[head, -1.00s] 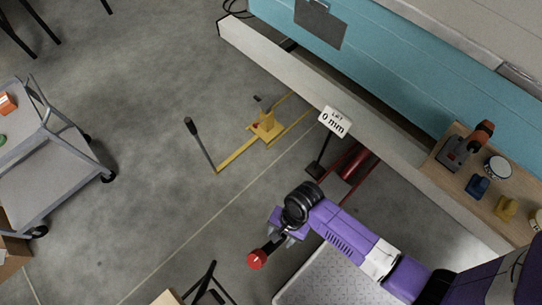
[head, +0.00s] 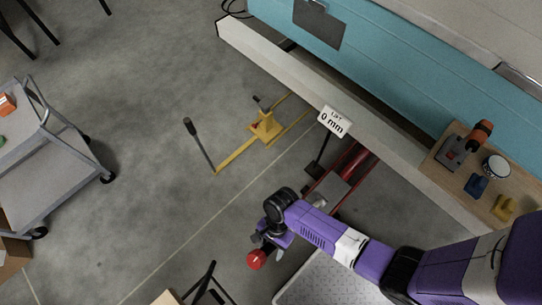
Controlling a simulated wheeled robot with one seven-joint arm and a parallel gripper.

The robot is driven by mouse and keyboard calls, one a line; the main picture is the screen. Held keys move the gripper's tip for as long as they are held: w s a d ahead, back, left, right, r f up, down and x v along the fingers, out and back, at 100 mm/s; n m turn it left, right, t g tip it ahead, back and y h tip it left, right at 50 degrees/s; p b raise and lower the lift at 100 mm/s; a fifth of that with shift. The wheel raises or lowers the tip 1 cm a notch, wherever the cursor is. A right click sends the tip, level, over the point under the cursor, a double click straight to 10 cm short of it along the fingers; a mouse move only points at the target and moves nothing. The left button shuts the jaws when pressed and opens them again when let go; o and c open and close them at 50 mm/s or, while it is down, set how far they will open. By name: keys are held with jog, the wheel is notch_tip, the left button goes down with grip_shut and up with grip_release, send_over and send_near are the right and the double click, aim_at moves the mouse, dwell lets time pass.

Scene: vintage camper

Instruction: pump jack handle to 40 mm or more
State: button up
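A red floor jack (head: 352,168) lies partly under the camper's edge, its rear part partly hidden by my arm. A sign (head: 333,121) on a dark post beside it reads "LIFT 0 mm". A red knob (head: 257,260) shows just below my gripper; it looks like the end of the jack's handle, most of which is hidden behind my gripper and arm. My gripper (head: 267,241) is right above the knob, its fingers small and dark. I cannot tell whether they touch the handle or are open or shut.
A yellow jack (head: 265,126) with a long black-gripped handle (head: 197,142) stands on the floor at left. A grey cart (head: 50,165) is far left. A wooden board (head: 447,178) with a drill and small items is at right. A black-legged stool (head: 203,285) stands below the knob.

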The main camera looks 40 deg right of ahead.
grip_shut()
dwell(1.5)
